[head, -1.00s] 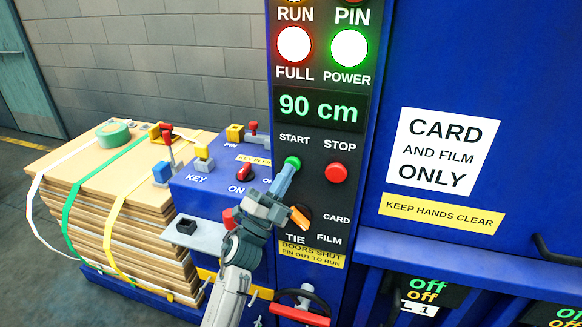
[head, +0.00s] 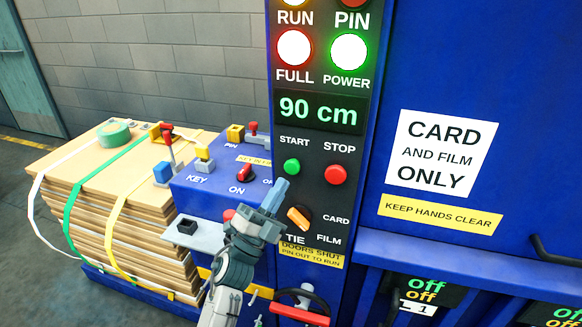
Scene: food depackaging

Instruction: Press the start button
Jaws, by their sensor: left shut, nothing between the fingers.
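The green start button (head: 292,167) is on the dark panel under the START label, fully in view. The red stop button (head: 336,174) is to its right. My left gripper (head: 279,186) is shut and empty, its blue-grey fingertips just below and left of the start button, apart from it in the picture. The display (head: 318,109) above reads 90 cm. The POWER lamp (head: 349,52) has a green rim glow and the FULL lamp (head: 294,48) a red one. My right gripper is not in view.
An orange selector knob (head: 298,218) is right beside my left gripper. A red-handled lever (head: 299,314) is below. A blue box with a red ON switch (head: 247,174) is left of the panel. Strapped cardboard (head: 120,225) is stacked at the left.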

